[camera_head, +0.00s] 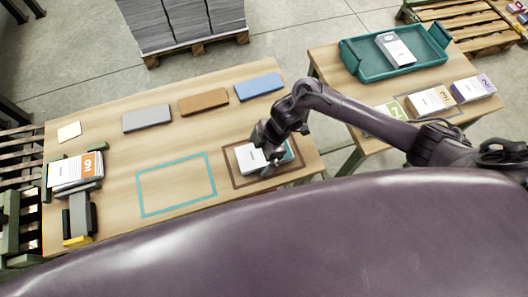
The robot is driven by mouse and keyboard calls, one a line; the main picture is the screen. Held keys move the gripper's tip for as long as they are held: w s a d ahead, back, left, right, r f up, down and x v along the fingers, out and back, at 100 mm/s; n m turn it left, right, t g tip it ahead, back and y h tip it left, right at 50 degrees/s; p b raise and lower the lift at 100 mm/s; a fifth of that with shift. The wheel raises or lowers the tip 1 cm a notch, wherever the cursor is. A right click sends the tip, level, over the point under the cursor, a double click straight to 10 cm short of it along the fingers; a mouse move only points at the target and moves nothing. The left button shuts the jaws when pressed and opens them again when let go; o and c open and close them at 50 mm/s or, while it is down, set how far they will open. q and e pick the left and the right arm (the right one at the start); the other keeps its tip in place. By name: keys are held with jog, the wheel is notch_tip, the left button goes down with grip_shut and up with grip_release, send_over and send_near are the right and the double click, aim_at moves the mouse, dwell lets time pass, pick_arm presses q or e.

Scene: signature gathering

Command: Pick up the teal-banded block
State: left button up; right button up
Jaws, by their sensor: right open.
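The teal-banded block (249,158) is a white stack with a teal edge on its right side. It lies inside a brown outlined rectangle at the right end of the left table. My right gripper (270,160) is open and right at the block, over its right part. The gripper and wrist hide part of the block, and I cannot tell whether the fingers touch it. My left gripper is not in view.
On the left table (120,168) are an empty teal outline (177,185), grey (147,118), brown (203,102) and blue (258,87) slabs, and an orange-marked block (75,171). The right table holds a teal tray (360,67) and several blocks, including an orange-banded one (430,102).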

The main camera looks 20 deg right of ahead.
jog(key=c, duration=1)
jog(key=shift+w, duration=0.1)
jog(key=shift+c, duration=0.8)
jog(key=shift+r, duration=0.15)
